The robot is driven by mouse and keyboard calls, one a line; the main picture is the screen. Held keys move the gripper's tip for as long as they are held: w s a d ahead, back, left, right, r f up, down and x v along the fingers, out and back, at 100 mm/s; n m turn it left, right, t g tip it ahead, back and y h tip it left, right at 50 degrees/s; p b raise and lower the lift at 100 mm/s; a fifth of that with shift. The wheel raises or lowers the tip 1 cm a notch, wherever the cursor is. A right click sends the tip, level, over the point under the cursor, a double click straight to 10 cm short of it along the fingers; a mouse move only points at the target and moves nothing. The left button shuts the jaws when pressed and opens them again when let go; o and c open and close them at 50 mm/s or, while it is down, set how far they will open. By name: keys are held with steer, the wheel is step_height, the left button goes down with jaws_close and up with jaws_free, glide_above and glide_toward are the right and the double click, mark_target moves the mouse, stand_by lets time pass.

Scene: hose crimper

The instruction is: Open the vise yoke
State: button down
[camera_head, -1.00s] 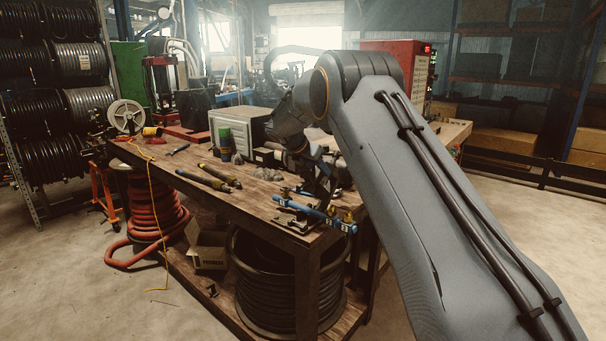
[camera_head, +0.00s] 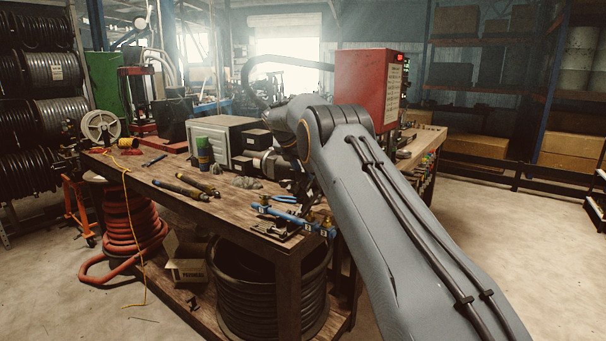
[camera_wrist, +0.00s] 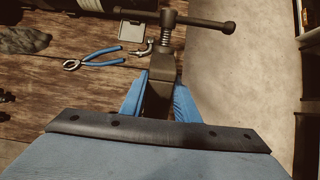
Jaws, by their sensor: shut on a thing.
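In the wrist view, the vise yoke (camera_wrist: 160,68) is a dark metal block with a screw and a T-shaped bar handle (camera_wrist: 205,23) above it in the picture. My gripper (camera_wrist: 159,98) has blue fingers on both sides of the dark metal, shut on the yoke. The lower part of the vise is hidden between and below the fingers. In the head view, my arm reaches over the bench's near right corner. Its fingers and the yoke are hard to make out there among dark parts.
Blue-handled pliers (camera_wrist: 95,60) and a small metal fitting lie left of the yoke on the wooden bench (camera_head: 160,188). A blue bar with tags (camera_head: 288,216) lies near the bench corner. Bare floor lies right of the bench edge.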

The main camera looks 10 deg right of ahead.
steer(key=c, duration=1.4)
jaws_free()
steer(key=shift+o, duration=0.2)
steer(key=shift+r, duration=0.1)
steer(key=b+v, duration=0.2)
steer(key=v, duration=0.5)
steer(key=shift+s+a+r+b, duration=0.2)
steer(key=shift+b, duration=0.15)
steer(key=shift+r, duration=0.1)
